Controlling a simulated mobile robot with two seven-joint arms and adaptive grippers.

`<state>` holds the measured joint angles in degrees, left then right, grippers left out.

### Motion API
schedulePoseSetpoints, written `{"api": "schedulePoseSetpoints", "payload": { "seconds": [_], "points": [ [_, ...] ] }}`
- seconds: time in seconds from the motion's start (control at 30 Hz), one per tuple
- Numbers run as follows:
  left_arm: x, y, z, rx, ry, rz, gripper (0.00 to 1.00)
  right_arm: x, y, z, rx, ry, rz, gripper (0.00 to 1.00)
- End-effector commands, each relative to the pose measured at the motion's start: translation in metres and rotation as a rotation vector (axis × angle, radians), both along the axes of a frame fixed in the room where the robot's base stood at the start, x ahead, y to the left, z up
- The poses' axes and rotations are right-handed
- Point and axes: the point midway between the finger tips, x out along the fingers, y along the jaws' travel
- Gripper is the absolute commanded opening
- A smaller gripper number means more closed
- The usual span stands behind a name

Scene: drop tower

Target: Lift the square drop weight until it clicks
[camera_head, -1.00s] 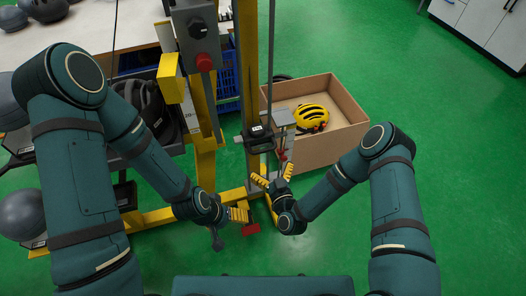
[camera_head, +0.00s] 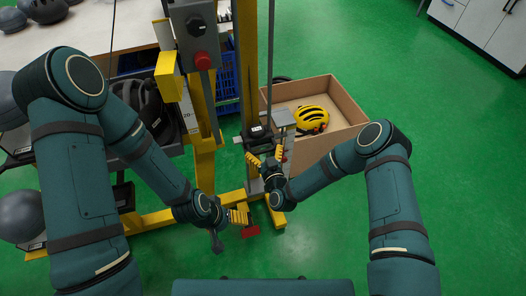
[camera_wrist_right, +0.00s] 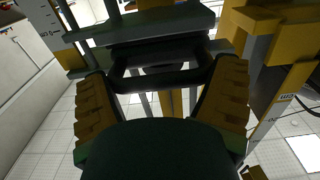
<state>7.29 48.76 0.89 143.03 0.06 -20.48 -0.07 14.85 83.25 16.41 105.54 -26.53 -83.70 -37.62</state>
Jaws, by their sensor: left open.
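The dark square drop weight (camera_head: 257,132) with a small white label sits on the yellow tower's guide, above my right gripper. My right gripper (camera_head: 266,156) is open, its yellow fingers spread just below and in front of the weight. In the right wrist view a dark, loop-shaped handle (camera_wrist_right: 165,82) lies between and just beyond the open fingers of my right gripper (camera_wrist_right: 160,90). I cannot tell whether they touch it. My left gripper (camera_head: 239,217) is open and empty, low near the tower's foot.
The yellow tower post (camera_head: 247,60) rises behind the weight. A control box with a red button (camera_head: 202,60) hangs at its left. A cardboard box (camera_head: 345,115) holding a yellow helmet (camera_head: 311,120) stands to the right. The green floor at right is clear.

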Motion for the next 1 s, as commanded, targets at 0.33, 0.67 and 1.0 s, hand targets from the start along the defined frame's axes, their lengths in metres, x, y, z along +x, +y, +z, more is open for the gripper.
{"api": "schedulePoseSetpoints", "payload": {
  "seconds": [0.33,0.67,1.0],
  "points": [
    [0.0,0.0,0.001,0.0,0.001,0.0,0.74,0.0,0.001,0.003,0.002,-0.003,0.003,0.42],
    [-0.006,-0.001,0.033,-0.003,0.013,-0.003,0.74,0.002,0.003,0.062,0.005,-0.014,0.004,0.41],
    [-0.003,0.0,0.089,-0.001,0.008,0.008,0.74,0.002,0.004,0.181,0.007,-0.019,0.005,0.41]
  ]
}}
